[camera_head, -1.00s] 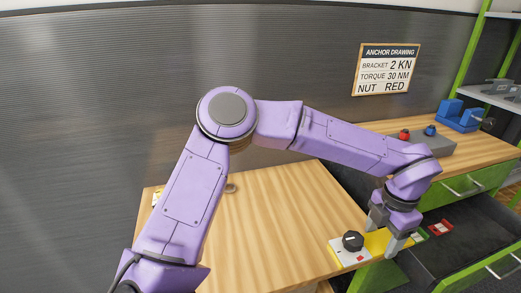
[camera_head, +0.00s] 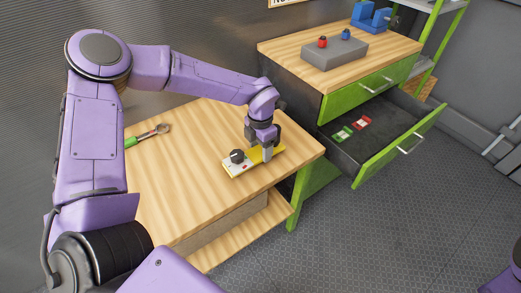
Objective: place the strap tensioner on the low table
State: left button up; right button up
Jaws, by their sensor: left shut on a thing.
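A yellow bar with a white plate, a black knob (camera_head: 237,156) and a small red mark appears to be the strap tensioner. It is over the right part of a wooden table (camera_head: 185,190) with green legs and a lower shelf, near the front edge. I cannot tell whether it rests on the top or hangs just above it. My left gripper (camera_head: 267,152) points down and is shut on the yellow end. Its fingers hide part of the bar. I cannot tell whether this table is the low table. My right gripper is not in view.
A green-handled wrench (camera_head: 148,136) lies at the table's back left. Right of the table, an open drawer (camera_head: 400,150) holds a green and a red piece. A grey block (camera_head: 335,54) and a blue vise (camera_head: 372,18) stand on the cabinet. Floor (camera_head: 350,240) is clear in front.

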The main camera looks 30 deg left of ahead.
aim_at(261, 151)
pick_arm(q)
jog(key=shift+w+f, duration=0.1)
jog(key=shift+f, duration=0.8)
jog(key=shift+d+r, duration=0.1)
jog(key=shift+d, duration=0.05)
jog(key=o, duration=1.4)
jog(key=shift+f, duration=0.2)
jog(key=shift+r, duration=0.1)
notch_tip(261, 151, up, 12)
jog(key=shift+r+p, duration=0.1)
jog(key=shift+p, duration=0.25)
